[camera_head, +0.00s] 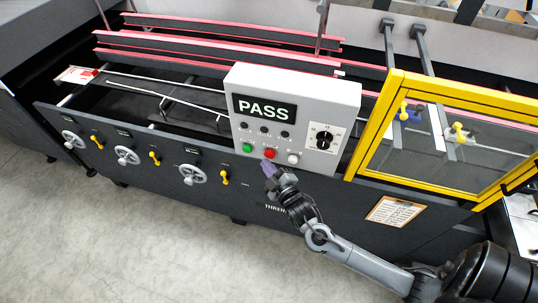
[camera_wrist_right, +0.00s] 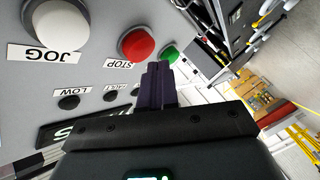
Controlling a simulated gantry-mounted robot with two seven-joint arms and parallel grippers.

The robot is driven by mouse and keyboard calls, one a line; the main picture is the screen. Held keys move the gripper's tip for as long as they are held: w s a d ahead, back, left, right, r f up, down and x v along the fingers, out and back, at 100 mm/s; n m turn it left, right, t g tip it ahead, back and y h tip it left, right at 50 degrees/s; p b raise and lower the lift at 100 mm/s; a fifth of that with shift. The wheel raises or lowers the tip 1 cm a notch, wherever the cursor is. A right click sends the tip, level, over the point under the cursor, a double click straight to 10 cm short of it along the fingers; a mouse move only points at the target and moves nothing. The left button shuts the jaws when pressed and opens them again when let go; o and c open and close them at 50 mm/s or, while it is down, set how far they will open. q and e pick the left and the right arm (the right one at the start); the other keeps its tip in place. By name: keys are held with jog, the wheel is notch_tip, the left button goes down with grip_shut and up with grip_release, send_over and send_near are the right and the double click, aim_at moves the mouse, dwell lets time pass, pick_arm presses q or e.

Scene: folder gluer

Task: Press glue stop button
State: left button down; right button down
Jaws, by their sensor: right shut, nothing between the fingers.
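The grey control box (camera_head: 310,95) on the machine carries a red button (camera_head: 270,153) between a green button (camera_head: 247,148) and a white button (camera_head: 293,158). In the right wrist view, the red button (camera_wrist_right: 137,43) has an upside-down STOP label (camera_wrist_right: 118,64), and the white button (camera_wrist_right: 58,24) is labelled JOG. My right gripper (camera_head: 268,168) is shut and empty, its purple fingertips just below the red button. In the wrist view, the fingertips (camera_wrist_right: 158,70) point between the red and green (camera_wrist_right: 170,54) buttons. I cannot tell if they touch the panel. My left gripper is not in view.
The box also has a PASS display (camera_head: 264,109), small dark lamps and a black dial (camera_head: 324,140). A yellow-framed guard (camera_head: 388,100) stands close on its right. Handwheels (camera_head: 127,156) and yellow levers line the machine front. The floor (camera_head: 120,240) before it is clear.

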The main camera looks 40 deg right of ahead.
jog(key=shift+a, duration=0.15)
jog(key=a, duration=0.1)
jog(key=s+a+p, duration=0.2)
jog(key=a, duration=0.1)
jog(key=shift+s, duration=0.25)
dwell(0.9)
